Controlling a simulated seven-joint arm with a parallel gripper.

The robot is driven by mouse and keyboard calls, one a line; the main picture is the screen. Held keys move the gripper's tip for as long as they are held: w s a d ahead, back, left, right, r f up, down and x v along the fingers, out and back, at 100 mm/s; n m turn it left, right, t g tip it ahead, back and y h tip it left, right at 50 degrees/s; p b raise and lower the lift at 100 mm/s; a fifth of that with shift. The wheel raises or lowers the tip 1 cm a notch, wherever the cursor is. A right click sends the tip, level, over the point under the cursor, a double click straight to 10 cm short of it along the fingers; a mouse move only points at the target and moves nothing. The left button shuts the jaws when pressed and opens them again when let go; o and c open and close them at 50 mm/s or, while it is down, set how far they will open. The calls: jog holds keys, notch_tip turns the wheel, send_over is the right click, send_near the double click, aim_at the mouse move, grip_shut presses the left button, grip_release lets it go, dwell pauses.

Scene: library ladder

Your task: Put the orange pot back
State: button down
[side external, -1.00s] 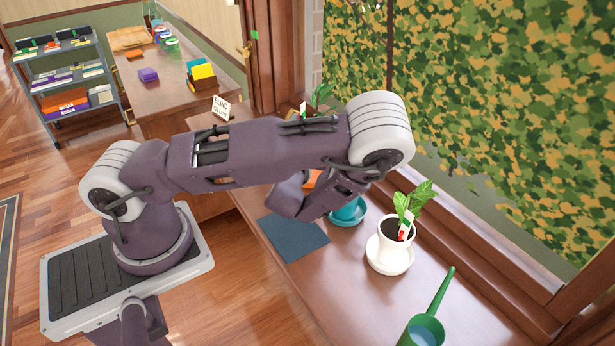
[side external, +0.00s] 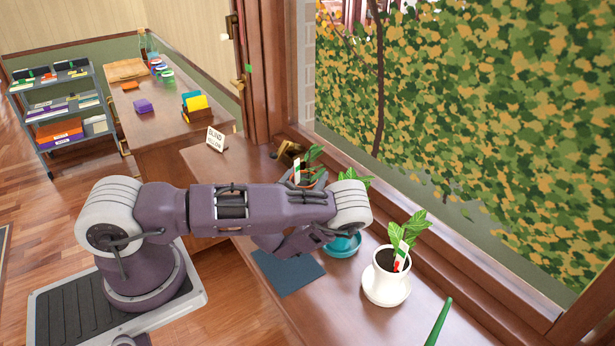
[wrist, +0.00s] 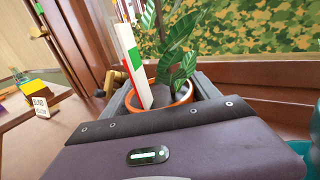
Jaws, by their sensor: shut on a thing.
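The orange pot (wrist: 183,98) shows its rim between the fingers of my gripper (wrist: 162,95) in the wrist view. It holds a green leafy plant and a white tag with green and red marks. My gripper is shut on the pot. In the side view, the pot's plant (side external: 314,154) and tag stand up behind my arm, near the window sill. My arm hides most of the pot and the gripper (side external: 307,181) there. I cannot tell whether the pot's base touches the desk.
A teal pot (side external: 342,246) with a plant stands right of my wrist. A white pot (side external: 386,278) is farther right, with a green watering can's spout (side external: 438,322) in front. A dark blue mat (side external: 287,271) lies on the desk. A lettered sign (side external: 215,139) and brass piece (side external: 289,153) are at left.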

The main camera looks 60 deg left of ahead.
jog(key=shift+c, duration=0.9)
grip_release()
jog(key=shift+f, duration=0.1)
